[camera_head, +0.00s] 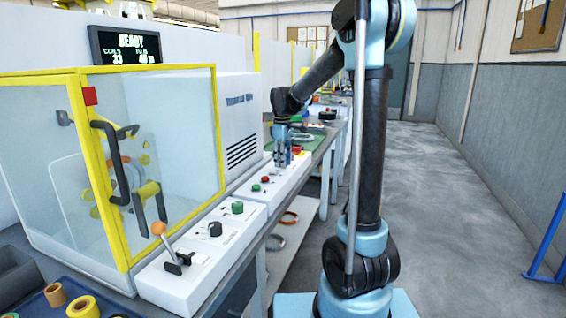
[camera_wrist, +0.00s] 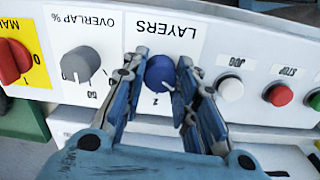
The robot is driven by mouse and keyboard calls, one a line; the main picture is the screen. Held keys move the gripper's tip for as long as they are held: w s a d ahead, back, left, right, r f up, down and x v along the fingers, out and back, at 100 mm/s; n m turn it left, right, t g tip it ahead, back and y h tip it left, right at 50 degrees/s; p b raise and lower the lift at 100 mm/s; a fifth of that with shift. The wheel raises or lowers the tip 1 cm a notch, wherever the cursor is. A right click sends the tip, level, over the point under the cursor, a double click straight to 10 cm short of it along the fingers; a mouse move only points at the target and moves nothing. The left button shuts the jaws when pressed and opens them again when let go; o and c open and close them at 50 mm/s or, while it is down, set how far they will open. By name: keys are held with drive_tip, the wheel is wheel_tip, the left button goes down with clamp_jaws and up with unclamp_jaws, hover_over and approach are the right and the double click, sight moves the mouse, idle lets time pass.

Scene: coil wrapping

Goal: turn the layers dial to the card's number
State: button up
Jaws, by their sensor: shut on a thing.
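The blue layers dial (camera_wrist: 160,73) is on the white panel in the wrist view, beside the upside-down word LAYERS. My gripper (camera_wrist: 160,67) is shut on the dial, one finger on each side of it. A white pointer mark on the dial faces toward the bottom of that view, a little right. A 2 shows below the dial; the fingers hide much of the scale. In the head view my gripper (camera_head: 282,157) is down at the far part of the control panel, and the dial is hidden there. I cannot make out the card with the number.
In the wrist view a grey overlap knob (camera_wrist: 80,64) is left of the dial, with a red knob (camera_wrist: 14,60) beyond. A white jog button (camera_wrist: 230,88) and red stop button (camera_wrist: 279,95) are close on the right. A yellow-framed guard (camera_head: 130,165) stands beside the panel.

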drive_tip(key=shift+w+n, duration=0.1)
drive_tip(key=shift+n, duration=0.3)
drive_tip(key=o, duration=1.1)
drive_tip(key=shift+r, duration=0.1)
wheel_tip(320, 180, up, 12)
drive_tip(key=shift+f, duration=0.1)
